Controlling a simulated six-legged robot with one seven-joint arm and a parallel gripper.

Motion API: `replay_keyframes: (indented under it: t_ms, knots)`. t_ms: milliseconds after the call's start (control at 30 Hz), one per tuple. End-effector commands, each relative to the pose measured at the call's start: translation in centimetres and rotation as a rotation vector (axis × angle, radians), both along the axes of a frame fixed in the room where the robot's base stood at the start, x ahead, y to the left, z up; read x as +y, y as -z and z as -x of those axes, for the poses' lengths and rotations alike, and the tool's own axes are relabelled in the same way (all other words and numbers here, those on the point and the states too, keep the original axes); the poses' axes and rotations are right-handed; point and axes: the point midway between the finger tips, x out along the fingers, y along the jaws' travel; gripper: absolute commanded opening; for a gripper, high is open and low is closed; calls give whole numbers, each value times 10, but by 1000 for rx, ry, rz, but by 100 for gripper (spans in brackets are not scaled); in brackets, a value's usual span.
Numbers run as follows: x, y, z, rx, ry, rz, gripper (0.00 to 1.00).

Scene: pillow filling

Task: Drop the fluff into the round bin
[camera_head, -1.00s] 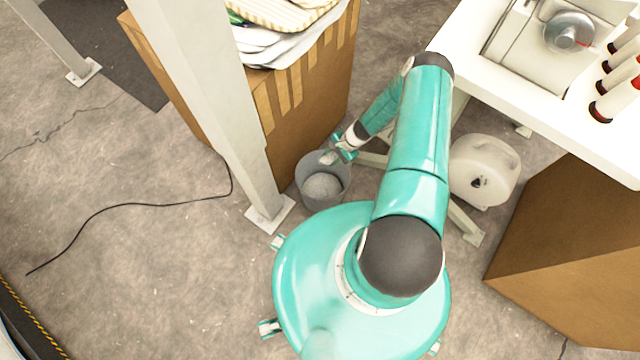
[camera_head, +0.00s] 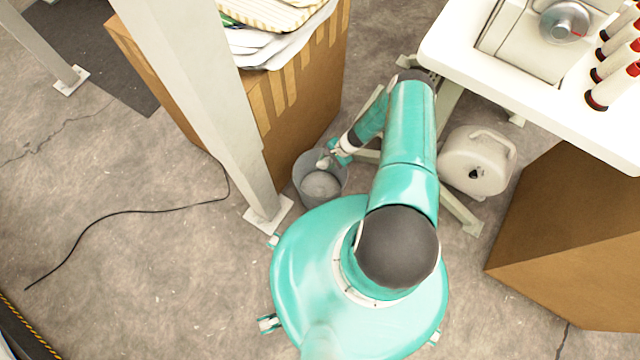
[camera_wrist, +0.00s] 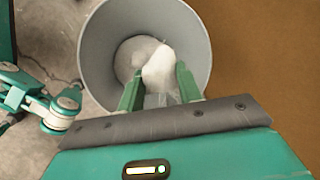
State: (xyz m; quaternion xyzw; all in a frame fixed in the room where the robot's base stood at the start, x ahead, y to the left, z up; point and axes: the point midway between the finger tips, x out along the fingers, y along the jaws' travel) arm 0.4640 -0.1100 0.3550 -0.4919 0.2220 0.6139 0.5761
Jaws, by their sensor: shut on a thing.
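My gripper (camera_head: 331,160) is at the bin's upper right rim in the head view. In the wrist view my gripper (camera_wrist: 158,88) is shut on a white tuft of fluff (camera_wrist: 159,66), which is over the mouth of the round bin (camera_wrist: 195,28). How far the tuft is above the bin's contents I cannot tell.
A large cardboard box (camera_head: 300,115) with pillow covers on top stands behind the bin. A white table leg (camera_head: 225,130) is at its left. A white table (camera_head: 470,55) with spools and a white canister (camera_head: 478,165) are at the right. Open floor lies left.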

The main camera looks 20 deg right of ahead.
Motion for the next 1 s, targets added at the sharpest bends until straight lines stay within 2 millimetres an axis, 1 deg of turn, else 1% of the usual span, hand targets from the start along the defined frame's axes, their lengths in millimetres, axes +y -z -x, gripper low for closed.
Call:
replay_keyframes:
  t_ms: [100, 300, 333, 433, 767, 867, 1000]
  knots:
    - [0, 3, -1, 0, 0, 0, 10]
    - [1, 3, -2, 0, 0, 0, 10]
    - [1, 3, -2, 0, 0, 0, 40]
    - [1, 3, -2, 0, 0, 0, 60]
    - [0, 1, -2, -1, 0, 0, 60]
    - [-4, -6, -1, -1, 1, 1, 60]
    - [-16, -26, 2, -1, 3, 1, 60]
